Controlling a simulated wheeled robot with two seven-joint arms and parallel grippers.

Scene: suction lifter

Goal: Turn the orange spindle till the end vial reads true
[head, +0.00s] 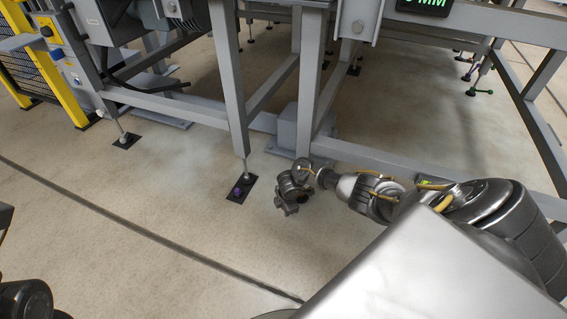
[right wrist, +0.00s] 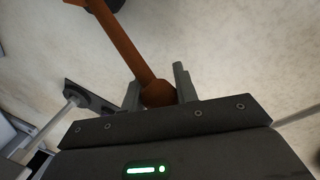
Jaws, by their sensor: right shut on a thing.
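The orange spindle (right wrist: 127,45) shows in the right wrist view as a rust-orange rod with a thick rounded end. That end sits between the two fingers of my right gripper (right wrist: 158,90), which is shut on it. The rod runs up and left, with another orange piece at the top edge. In the head view my right gripper (head: 291,196) is low over the floor, in front of the grey frame, and I cannot make out the spindle there. No end vial is recognisable in either view. My left gripper is out of view.
A grey steel frame (head: 232,80) stands close behind my right gripper. A green-lettered display (head: 424,4) is cut off at the top. Open floor (head: 120,215) lies at left.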

